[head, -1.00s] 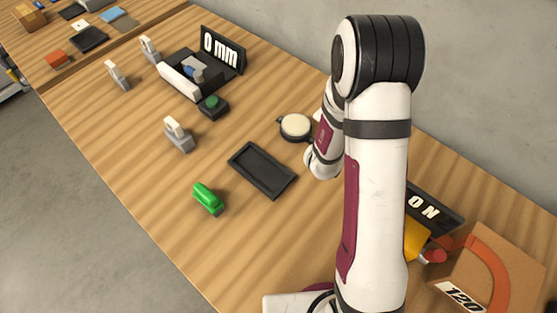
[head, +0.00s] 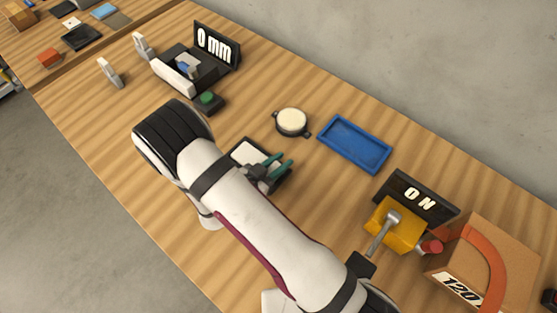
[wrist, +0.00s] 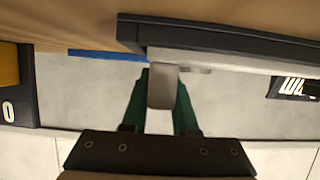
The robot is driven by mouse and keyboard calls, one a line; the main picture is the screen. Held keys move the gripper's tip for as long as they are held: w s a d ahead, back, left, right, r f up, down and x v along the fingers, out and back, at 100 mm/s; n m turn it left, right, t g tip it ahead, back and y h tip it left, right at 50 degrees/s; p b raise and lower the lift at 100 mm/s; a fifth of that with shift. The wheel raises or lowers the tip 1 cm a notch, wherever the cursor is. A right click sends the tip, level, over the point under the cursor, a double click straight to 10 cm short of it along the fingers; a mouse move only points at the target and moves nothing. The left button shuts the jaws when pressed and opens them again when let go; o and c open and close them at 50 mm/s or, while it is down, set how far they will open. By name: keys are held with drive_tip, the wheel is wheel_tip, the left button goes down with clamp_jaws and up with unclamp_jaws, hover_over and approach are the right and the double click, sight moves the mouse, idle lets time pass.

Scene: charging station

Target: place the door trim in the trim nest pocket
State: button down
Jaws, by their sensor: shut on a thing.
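The door trim (head: 250,154) is a pale, flat panel. In the head view it lies over the black trim nest (head: 270,187), with dark rim showing around it. My gripper (head: 272,172) is above it, green fingers shut on the trim's grey grip tab. In the wrist view my gripper (wrist: 162,95) is closed on this tab (wrist: 163,88). The trim's pale edge (wrist: 230,64) runs along the dark edge of the nest (wrist: 220,36). Whether the trim is fully seated or slightly raised I cannot tell. My arm covers part of the nest.
An empty blue tray (head: 355,145) lies right of the nest, and a round white-topped part (head: 291,122) behind it. A gauge stand (head: 196,68) is at back left.

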drive_tip(key=c, duration=0.7)
unclamp_jaws()
drive_tip(key=shift+f, duration=0.1)
